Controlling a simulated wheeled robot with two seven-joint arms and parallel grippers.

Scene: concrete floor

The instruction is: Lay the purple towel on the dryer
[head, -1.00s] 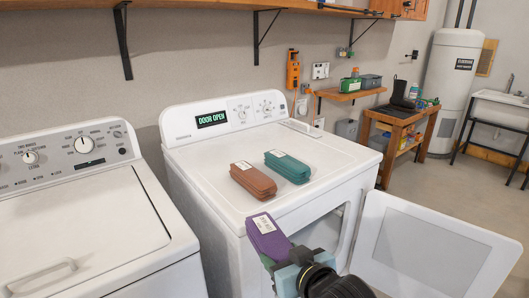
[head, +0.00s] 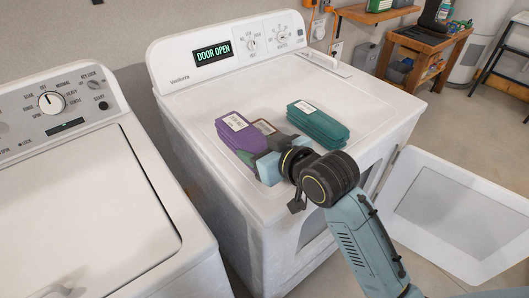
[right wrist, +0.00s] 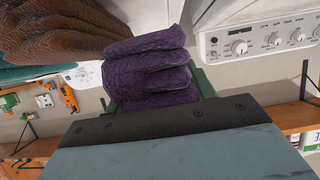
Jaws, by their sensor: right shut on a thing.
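The purple towel (head: 240,133) is folded, with a white label on top. It is over the dryer top (head: 200,100), at the left of the other towels; whether it touches the surface I cannot tell. My right gripper (head: 262,160) is shut on its near right end, and the towel's folded layers (right wrist: 148,72) fill the space at the jaws in the right wrist view. The dryer's display reads DOOR OPEN and its front door (head: 450,205) hangs open. My left gripper is not in view.
A brown towel (head: 265,127) lies right beside the purple one, partly hidden by it and my gripper. A teal towel (head: 318,122) lies further right on the dryer. A white washer (head: 85,205) stands at the left. The dryer's back left top is clear.

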